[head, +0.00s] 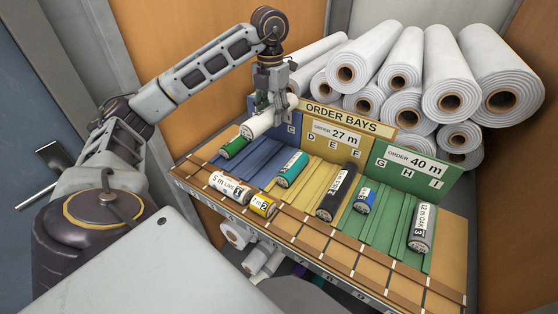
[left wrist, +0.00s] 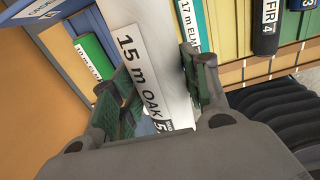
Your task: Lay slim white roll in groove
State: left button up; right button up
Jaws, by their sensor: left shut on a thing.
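My left gripper (head: 268,102) is shut on a slim white roll (head: 258,124), at the back left over the blue bay. The white roll runs between the fingers in the left wrist view (left wrist: 140,50), with its label reading "15 m OAK". The roll is tilted in the picture, and I cannot tell whether it touches the board. The blue grooved bay (head: 262,165) lies below, with a green roll (head: 233,148) at its left side, close to the held roll. My right gripper is not in view.
A teal roll (head: 292,169), black roll (head: 337,192), blue roll (head: 365,200) and grey roll (head: 421,228) lie on the board. A white "LIME" roll (head: 230,186) and an orange roll (head: 262,206) lie at the front. Large white rolls (head: 450,90) are stacked behind the bay signs.

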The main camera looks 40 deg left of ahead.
pick_arm(q)
jog(key=shift+w+a+r, duration=0.1)
jog(key=shift+w+r, duration=0.05)
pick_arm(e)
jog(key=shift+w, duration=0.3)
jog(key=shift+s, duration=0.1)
pick_arm(q)
jog(key=shift+f+b, duration=0.45)
jog(key=shift+f, duration=0.75)
notch_tip(320, 180, down, 11)
jog(key=shift+r, duration=0.15)
jog(key=shift+f, duration=0.5)
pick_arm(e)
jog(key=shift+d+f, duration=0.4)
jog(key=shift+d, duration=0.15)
